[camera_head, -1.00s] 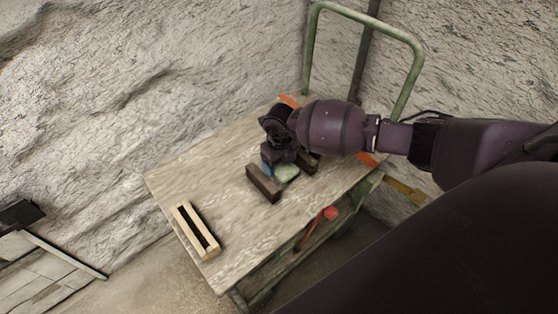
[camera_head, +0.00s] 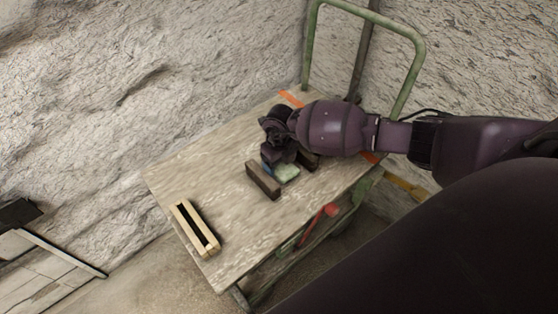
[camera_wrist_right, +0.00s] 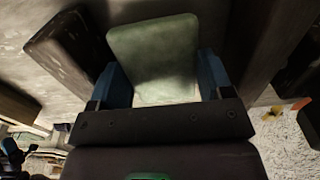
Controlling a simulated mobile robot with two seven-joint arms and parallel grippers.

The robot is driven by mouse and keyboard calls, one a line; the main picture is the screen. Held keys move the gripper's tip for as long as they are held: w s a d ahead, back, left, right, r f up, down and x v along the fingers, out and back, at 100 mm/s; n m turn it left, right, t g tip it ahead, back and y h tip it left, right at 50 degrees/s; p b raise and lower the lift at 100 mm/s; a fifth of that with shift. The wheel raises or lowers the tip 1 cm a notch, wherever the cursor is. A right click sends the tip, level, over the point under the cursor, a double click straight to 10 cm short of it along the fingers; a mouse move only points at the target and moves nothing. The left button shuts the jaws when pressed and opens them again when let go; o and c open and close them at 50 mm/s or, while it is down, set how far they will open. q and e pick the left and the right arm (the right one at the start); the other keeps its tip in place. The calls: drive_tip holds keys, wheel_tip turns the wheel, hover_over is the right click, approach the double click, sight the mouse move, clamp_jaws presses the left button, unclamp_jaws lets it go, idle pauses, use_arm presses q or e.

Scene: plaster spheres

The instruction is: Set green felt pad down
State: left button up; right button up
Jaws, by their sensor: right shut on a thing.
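The green felt pad (camera_head: 287,172) is a pale green rounded square. In the head view it shows at the tip of my right gripper (camera_head: 276,168), low over the cart top between two dark blocks. In the right wrist view the pad (camera_wrist_right: 153,55) sits between the two blue fingers of my right gripper (camera_wrist_right: 160,80), which are shut on it. I cannot tell whether the pad touches the surface below. My left gripper is not in view.
A dark block (camera_head: 263,181) lies left of the pad; another (camera_head: 308,160) lies to its right, partly hidden by my arm. A pale slotted wooden frame (camera_head: 195,229) lies near the cart's left end. The wooden cart top (camera_head: 225,170) is bare between them. A green handle (camera_head: 420,75) rises behind.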

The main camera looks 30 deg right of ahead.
drive_tip(key=shift+f, duration=0.3)
drive_tip(key=shift+f, duration=0.2)
drive_tip(key=shift+f, duration=0.15)
drive_tip(key=shift+f+b, duration=0.35)
drive_tip(key=o, duration=0.9)
drive_tip(key=shift+a, duration=0.15)
drive_tip(key=shift+a, duration=0.1)
